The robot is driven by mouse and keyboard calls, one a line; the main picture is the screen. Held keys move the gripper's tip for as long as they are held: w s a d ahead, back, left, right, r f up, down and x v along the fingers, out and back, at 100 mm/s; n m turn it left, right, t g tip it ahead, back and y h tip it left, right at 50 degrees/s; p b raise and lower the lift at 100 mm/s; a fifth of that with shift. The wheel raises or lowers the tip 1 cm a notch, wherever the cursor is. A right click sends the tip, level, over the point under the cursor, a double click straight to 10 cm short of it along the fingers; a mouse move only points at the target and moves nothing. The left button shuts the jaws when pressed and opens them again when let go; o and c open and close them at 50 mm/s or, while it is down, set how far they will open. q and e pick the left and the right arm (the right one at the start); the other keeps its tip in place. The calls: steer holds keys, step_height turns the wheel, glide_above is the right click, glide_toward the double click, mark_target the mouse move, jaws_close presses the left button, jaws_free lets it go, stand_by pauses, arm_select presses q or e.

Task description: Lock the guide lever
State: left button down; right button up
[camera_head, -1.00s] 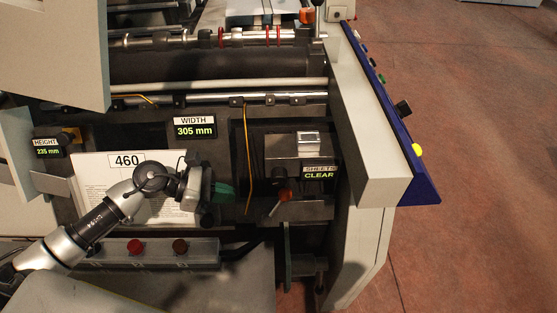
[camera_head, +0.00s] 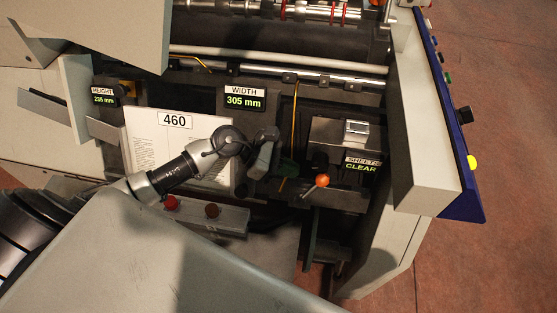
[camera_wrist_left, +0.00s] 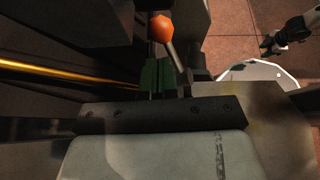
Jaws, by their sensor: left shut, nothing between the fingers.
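The lever with an orange ball knob (camera_head: 322,180) stands out at the front of the machine, below the display that reads "SHEETS CLEAR". Its metal rod slants down and left from the knob. My left gripper (camera_head: 287,168) has dark green fingers, shut and empty, just left of the knob in the head view. In the left wrist view the orange knob (camera_wrist_left: 160,28) and its rod are just beyond the shut green fingertips (camera_wrist_left: 157,76). I cannot tell whether they touch. A black and white arm end, likely my right gripper (camera_wrist_left: 268,43), shows small at the upper right; its fingers are unclear.
A yellow rod (camera_head: 295,110) runs down close to my left gripper. The width display (camera_head: 244,98) and a "460" sheet (camera_head: 150,135) are to the left. A box with red and brown buttons (camera_head: 230,222) lies below my forearm. Open floor (camera_head: 510,230) is at right.

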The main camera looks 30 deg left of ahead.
mark_target(312, 190)
arm_select(q)
steer(key=shift+x, duration=2.2)
